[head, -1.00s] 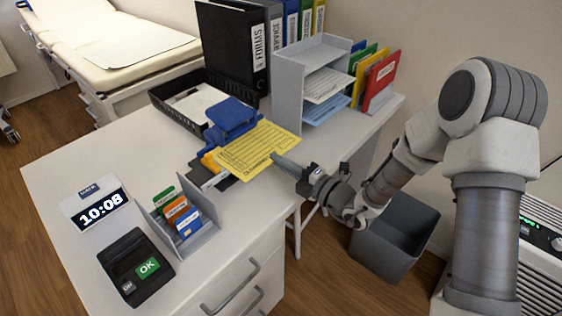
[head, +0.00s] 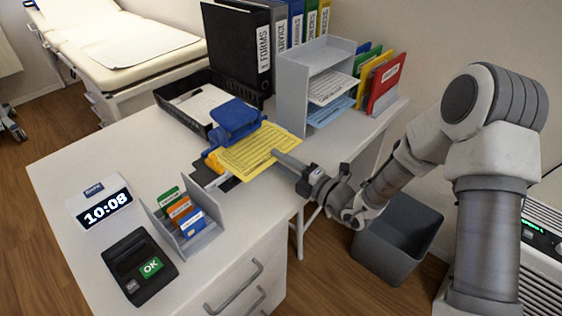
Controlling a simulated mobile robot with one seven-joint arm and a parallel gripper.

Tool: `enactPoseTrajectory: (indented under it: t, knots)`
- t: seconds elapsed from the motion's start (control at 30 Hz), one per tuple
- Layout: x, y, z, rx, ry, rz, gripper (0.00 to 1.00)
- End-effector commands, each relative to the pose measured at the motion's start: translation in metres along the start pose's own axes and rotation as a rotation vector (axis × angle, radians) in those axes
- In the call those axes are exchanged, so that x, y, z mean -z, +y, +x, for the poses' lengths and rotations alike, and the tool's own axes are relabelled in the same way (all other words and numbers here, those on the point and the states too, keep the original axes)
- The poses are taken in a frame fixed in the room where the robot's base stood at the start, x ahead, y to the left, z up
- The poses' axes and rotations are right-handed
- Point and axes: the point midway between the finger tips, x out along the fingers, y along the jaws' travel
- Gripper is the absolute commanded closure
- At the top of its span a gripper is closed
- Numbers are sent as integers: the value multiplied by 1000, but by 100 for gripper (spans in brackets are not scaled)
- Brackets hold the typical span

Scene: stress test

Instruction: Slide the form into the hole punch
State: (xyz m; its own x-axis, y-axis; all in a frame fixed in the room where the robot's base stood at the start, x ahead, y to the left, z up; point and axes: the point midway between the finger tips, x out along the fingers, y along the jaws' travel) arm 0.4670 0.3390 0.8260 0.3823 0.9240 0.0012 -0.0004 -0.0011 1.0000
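The yellow form (head: 258,150) is a printed sheet held roughly level above the desk. My gripper (head: 280,158) is shut on the form's right edge, reaching in from the right. The blue hole punch (head: 236,120) stands behind and left of the form, near the black tray. The form's far left edge is against or just under the front of the punch. I cannot tell from this view how deep it sits in the slot.
A yellow and black item (head: 213,172) lies left of the form. A grey shelf unit (head: 293,85) stands behind it, a black tray (head: 180,112) farther back. A card holder (head: 190,232), clock (head: 102,205) and card terminal (head: 140,265) occupy the front left. A bin (head: 397,237) stands on the floor.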

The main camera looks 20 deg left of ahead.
Motion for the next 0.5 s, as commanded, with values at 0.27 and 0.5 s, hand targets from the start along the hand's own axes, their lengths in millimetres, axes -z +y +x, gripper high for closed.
enactPoseTrajectory:
  t: [0.27,0.5]
  knots:
    - [-1,1,-13,1,-3,0,63]
    - [-2,2,-65,1,-7,4,63]
